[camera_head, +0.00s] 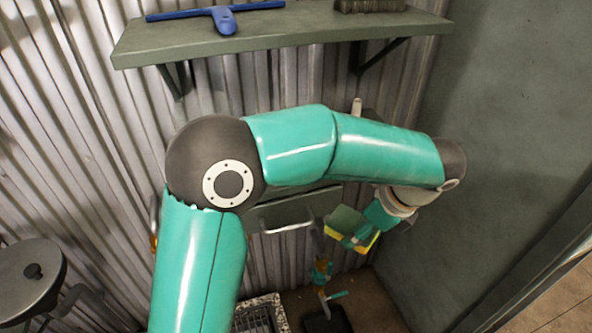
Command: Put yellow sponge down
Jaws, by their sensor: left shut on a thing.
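My left arm rises from the bottom left, bends across the middle and ends at the right. My left gripper (352,239) is shut on the yellow sponge (366,241), which has a green upper face. The sponge is tilted and held in the air in front of the lower part of the wall, right of centre. The gripper and wrist cover part of the sponge, and the fingers are small and hard to make out. My right gripper does not show.
A grey wall shelf (290,32) carries a blue squeegee (224,18) and a dark block (368,5). A grey panel or box (285,212) with a pale handle is partly behind my arm. A round metal lid (30,272) is at left. A grate (255,318) lies below.

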